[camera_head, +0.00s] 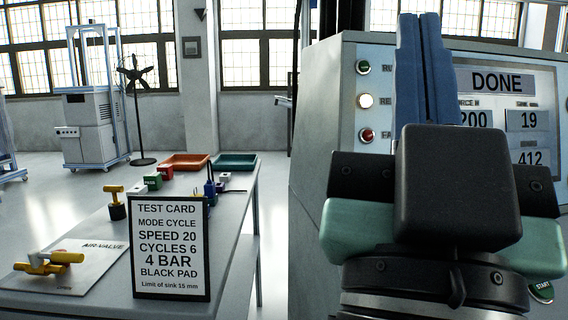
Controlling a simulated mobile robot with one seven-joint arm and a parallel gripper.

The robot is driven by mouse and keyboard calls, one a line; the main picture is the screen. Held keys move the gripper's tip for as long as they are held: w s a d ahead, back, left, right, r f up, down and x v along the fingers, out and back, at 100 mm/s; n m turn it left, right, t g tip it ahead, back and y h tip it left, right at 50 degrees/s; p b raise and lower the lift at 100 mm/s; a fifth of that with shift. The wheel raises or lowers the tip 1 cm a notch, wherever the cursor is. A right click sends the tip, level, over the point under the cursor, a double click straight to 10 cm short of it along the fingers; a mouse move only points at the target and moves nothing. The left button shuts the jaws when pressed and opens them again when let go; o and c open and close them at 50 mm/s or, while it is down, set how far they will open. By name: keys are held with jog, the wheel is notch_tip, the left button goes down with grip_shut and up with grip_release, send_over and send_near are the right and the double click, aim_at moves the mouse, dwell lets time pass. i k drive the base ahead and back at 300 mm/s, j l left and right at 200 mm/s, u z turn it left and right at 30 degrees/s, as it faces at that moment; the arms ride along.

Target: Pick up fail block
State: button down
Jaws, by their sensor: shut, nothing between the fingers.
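A red block (166,172), which I take to be the fail block, stands on the grey table beside a green block (152,181). Its label is too small to read. My gripper (420,22) is at the right, in front of the machine panel, with its blue fingers pointing up and closed together. Nothing is between them. It is well to the right of the red block and apart from it.
The table (240,215) also holds a test card (171,248), a yellow valve (48,262), an orange tray (186,161), a green tray (234,162) and small items. The machine (335,120) reads DONE and fills the right. Open floor lies at far left.

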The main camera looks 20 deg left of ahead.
aim_at(166, 170)
jog(key=j+z, duration=0.15)
jog(key=j, duration=0.7)
jog(key=j+z, duration=0.1)
jog(key=j, duration=0.7)
jog(key=k+j+z, duration=0.15)
jog(key=j, duration=0.7)
jog(key=i+j+z, duration=0.25)
jog(key=j, duration=1)
jog(key=k+j+z, duration=0.1)
jog(key=j+z, duration=0.15)
jog(key=j, duration=0.95)
jog(key=i+j, duration=0.45)
jog(key=j, duration=0.25)
jog(key=z, duration=0.05)
